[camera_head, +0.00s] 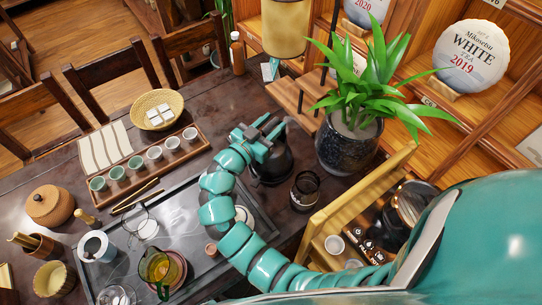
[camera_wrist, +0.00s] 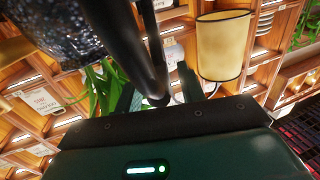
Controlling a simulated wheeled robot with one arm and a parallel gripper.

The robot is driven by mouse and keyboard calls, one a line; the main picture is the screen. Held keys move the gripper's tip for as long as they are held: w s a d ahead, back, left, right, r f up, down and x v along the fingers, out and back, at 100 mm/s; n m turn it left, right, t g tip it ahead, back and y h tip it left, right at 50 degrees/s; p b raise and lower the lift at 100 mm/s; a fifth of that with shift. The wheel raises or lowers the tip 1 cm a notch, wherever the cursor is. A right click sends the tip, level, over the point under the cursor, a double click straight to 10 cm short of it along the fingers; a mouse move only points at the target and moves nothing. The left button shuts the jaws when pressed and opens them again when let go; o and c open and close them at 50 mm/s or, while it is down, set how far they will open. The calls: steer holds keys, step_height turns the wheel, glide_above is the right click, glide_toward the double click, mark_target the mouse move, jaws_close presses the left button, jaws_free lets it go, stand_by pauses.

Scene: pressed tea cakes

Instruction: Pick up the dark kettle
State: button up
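The dark kettle (camera_head: 272,168) stands on the table right of centre in the head view. My gripper (camera_head: 272,128) is directly over it and hides its upper part. In the wrist view a dark curved bar, which looks like the kettle's handle (camera_wrist: 128,42), comes down between the two fingers of my gripper (camera_wrist: 160,92). The fingers are apart, with a gap showing between the bar and the right finger. The kettle's body is not clearly visible in the wrist view.
A potted plant (camera_head: 348,142) stands close right of the kettle, and a dark jar (camera_head: 305,190) in front of it. A wooden rack (camera_head: 335,215) is at the right. A tea tray (camera_head: 188,205) with glassware lies left, below a row of cups (camera_head: 154,153).

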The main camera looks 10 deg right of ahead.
steer(key=shift+c, duration=0.2)
jaws_close()
steer(key=shift+r, duration=0.1)
stand_by(1.2)
